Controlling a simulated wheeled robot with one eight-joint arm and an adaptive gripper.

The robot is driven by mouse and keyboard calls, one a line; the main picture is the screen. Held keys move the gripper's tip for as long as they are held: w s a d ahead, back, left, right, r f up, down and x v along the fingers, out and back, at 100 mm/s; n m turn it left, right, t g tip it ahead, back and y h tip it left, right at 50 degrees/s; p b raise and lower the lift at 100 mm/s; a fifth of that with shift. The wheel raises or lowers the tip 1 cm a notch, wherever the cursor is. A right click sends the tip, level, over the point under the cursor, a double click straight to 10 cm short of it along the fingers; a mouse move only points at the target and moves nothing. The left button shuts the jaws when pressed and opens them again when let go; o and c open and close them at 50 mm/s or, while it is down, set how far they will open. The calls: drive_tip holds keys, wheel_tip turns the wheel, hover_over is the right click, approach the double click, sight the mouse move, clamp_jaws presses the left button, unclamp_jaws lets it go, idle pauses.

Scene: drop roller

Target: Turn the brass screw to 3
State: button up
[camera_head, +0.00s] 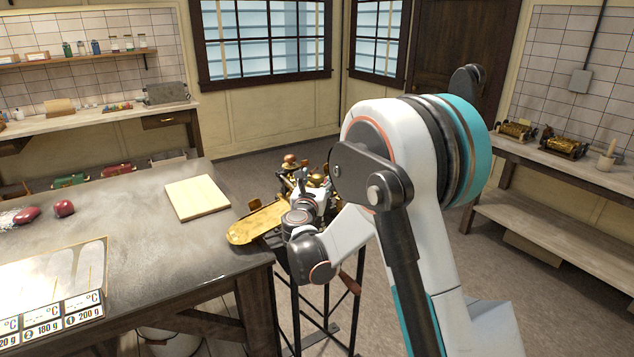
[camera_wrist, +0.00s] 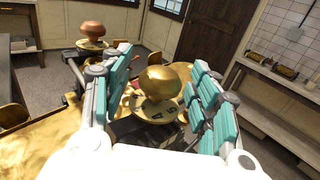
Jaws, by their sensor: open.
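The brass screw (camera_wrist: 163,82) shows in the wrist view as a round golden knob above a dial (camera_wrist: 155,110) with dark marks. I cannot read the marks surely or tell which one is set. My gripper (camera_wrist: 163,76) is open, with teal-padded fingers on the left and right of the knob. A gap shows on each side, wider on the right. In the head view my gripper (camera_head: 304,187) is at the brass machine (camera_head: 257,222), and my wrist and the fingers hide most of the screw.
A copper-coloured knob (camera_wrist: 92,29) stands on the machine, left of my gripper. The machine is on a dark stand (camera_head: 325,328) beside the grey table (camera_head: 150,252). A wooden board (camera_head: 197,197) lies on that table. Another bench (camera_head: 560,163) is at the right.

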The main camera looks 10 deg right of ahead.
drive_tip(key=shift+w+d, duration=0.1)
drive_tip(key=shift+w, duration=0.1)
drive_tip(key=c, duration=1.1)
